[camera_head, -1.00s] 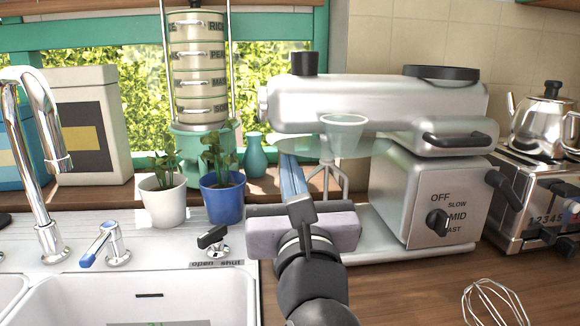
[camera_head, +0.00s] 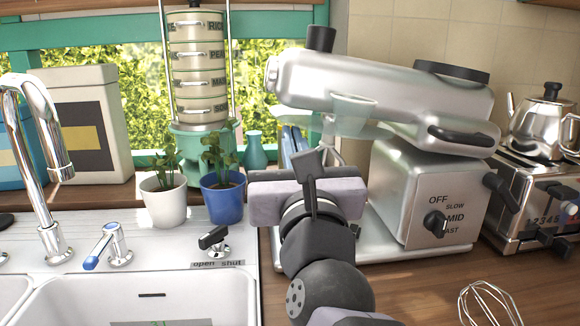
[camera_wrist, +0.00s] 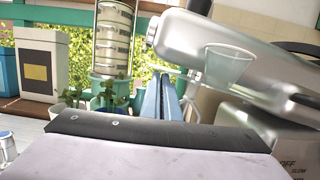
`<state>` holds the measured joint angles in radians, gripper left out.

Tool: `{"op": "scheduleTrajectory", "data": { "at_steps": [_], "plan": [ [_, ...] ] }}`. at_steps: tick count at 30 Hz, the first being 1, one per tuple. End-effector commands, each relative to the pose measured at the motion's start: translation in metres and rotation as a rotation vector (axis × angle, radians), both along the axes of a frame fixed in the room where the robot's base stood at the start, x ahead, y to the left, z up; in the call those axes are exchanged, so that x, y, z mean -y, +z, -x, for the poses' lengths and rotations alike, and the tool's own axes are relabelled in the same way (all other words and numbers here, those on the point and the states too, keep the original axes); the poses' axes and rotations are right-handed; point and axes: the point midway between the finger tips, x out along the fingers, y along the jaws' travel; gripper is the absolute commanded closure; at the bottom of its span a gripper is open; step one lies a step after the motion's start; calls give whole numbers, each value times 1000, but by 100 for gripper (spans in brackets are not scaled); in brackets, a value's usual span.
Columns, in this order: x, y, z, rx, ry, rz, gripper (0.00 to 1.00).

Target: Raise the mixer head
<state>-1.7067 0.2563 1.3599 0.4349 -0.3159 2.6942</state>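The silver mixer head (camera_head: 390,88) is tilted, its front left end raised and its rear low over the silver body (camera_head: 415,195). It also shows in the wrist view (camera_wrist: 235,60). A clear, translucent bowl-shaped piece (camera_wrist: 228,66) hangs beneath the head, with the beater behind my gripper. My gripper (camera_wrist: 168,82) has blue fingers close together with nothing seen between them. In the head view, the fingers (camera_head: 293,140) point up under the front of the head. Contact with its underside cannot be made out.
A blue pot (camera_head: 222,203) and a white pot (camera_head: 167,207) with plants stand left of my gripper. The sink and tap (camera_head: 50,200) lie further left. A toaster (camera_head: 535,200) with a kettle (camera_head: 548,118) stands right. A whisk (camera_head: 485,303) lies on the front right counter.

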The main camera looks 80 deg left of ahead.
Motion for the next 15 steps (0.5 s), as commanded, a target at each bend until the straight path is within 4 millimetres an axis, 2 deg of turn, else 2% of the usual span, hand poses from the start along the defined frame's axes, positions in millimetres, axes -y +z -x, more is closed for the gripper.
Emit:
{"op": "scheduleTrajectory", "data": {
  "at_steps": [1, 6, 15],
  "plan": [
    [3, 22, -2, 0, -2, -19, 100],
    [3, 50, -8, 2, -3, -20, 100],
    [3, 98, -24, -152, -2, -18, 100]
  ]
}}
